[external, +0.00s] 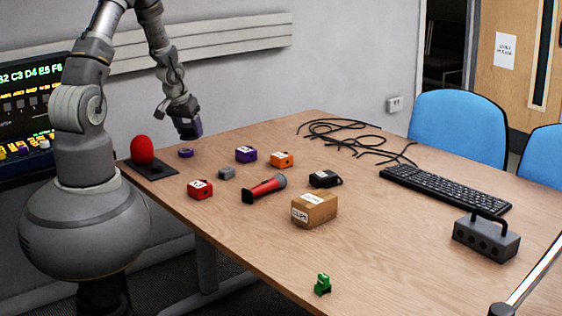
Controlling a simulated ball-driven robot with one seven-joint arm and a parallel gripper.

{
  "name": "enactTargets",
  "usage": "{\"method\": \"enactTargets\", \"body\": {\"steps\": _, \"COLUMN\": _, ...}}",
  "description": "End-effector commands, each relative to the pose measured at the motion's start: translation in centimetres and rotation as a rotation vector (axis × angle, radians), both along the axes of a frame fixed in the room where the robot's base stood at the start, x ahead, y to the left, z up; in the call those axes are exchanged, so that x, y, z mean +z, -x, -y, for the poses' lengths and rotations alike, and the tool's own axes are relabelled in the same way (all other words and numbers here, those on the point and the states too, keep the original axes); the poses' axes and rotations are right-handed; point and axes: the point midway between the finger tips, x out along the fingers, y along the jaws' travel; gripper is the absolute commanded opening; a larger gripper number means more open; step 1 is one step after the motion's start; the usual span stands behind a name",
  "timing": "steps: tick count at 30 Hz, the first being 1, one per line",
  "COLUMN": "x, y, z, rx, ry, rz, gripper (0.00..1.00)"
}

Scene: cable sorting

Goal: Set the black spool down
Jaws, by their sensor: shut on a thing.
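My gripper (188,130) hangs above the far left edge of the table, pointing down. It is shut on a small dark thing at its tip. That thing blends with the dark fingers, so I cannot tell for sure that it is the black spool. It looks held clear of the table. A purple ring-shaped piece (185,152) lies on the table just below my gripper. A black item with a pale label (325,179) lies mid-table, far from my gripper; its exact shape is unclear.
A red dome on a dark plate (142,150) stands at the left edge. Purple (246,153), orange (282,159), red (200,189) and grey (226,173) blocks, a red torch (264,189) and a cardboard box (314,210) lie mid-table. Loose cables (345,133) lie behind.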

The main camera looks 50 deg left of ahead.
Motion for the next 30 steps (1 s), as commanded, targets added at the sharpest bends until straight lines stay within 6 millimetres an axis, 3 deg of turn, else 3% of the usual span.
{"method": "enactTargets", "body": {"steps": 6, "x": 0.1, "y": 3.2, "z": -2.8, "rx": 0.075, "ry": 0.002, "rz": 0.002, "gripper": 0.21}}
{"method": "enactTargets", "body": {"steps": 21, "x": -9.0, "y": 2.9, "z": -2.5, "rx": 0.066, "ry": 0.002, "rz": 0.0, "gripper": 0.21}}
{"method": "enactTargets", "body": {"steps": 26, "x": -10.0, "y": 1.1, "z": -3.6, "rx": 0.068, "ry": 0.001, "rz": 0.006, "gripper": 0.21}}
{"method": "enactTargets", "body": {"steps": 30, "x": -10.5, "y": -2.6, "z": -5.7, "rx": 0.071, "ry": 0.001, "rz": 0.008, "gripper": 0.21}}
